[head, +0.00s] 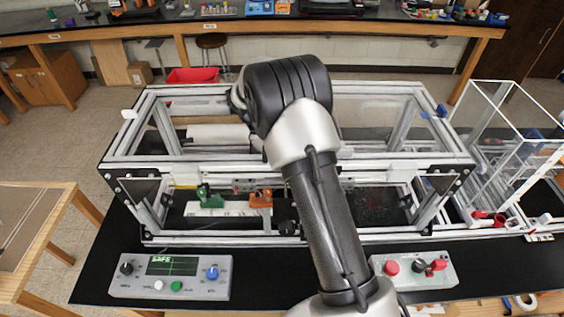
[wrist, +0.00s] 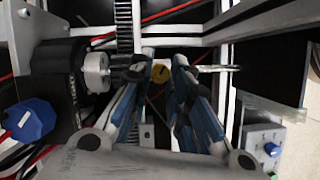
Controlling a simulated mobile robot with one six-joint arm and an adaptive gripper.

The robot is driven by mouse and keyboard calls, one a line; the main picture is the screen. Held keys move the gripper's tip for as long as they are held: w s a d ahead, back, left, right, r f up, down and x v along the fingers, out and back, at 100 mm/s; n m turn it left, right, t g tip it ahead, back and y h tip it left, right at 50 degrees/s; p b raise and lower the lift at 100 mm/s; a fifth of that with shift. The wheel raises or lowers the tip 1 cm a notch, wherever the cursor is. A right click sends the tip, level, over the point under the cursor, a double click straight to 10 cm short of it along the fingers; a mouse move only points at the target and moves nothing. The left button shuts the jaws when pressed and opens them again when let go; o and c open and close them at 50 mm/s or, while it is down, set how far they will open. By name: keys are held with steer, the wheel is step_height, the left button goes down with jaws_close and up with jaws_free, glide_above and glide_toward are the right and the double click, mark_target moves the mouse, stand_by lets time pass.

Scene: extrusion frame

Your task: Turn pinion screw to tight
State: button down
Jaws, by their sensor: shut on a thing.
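In the wrist view a small yellow round part with a dark centre, which I take for the pinion screw (wrist: 160,73), shows between my fingertips. My gripper (wrist: 161,68) has its two blue-padded fingers on either side of it, shut on it. The fingers hide much of its sides, and no tight mark can be made out. A dark toothed rack (wrist: 124,28) runs just left of the screw. A grey cylindrical knob (wrist: 96,72) sits left of the fingers. In the head view my arm hides the gripper and the screw.
The aluminium extrusion frame (head: 300,173) surrounds the work area, with a green part (head: 205,196) and an orange part (head: 261,199) inside. A control box (head: 170,277) reading SAFE and a red-button box (head: 413,270) stand in front. A clear-walled enclosure (head: 510,130) stands right.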

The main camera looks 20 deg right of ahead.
steer(key=shift+w+d+m+g+y+p, duration=0.1)
steer(key=shift+m+g+y+p, duration=0.25)
steer(key=shift+m, duration=0.65)
steer(key=shift+m+g+y+p, duration=0.15)
steer(key=shift+m+p, duration=0.25)
steer(key=shift+m, duration=0.6)
steer(key=c, duration=1.5)
jaws_free()
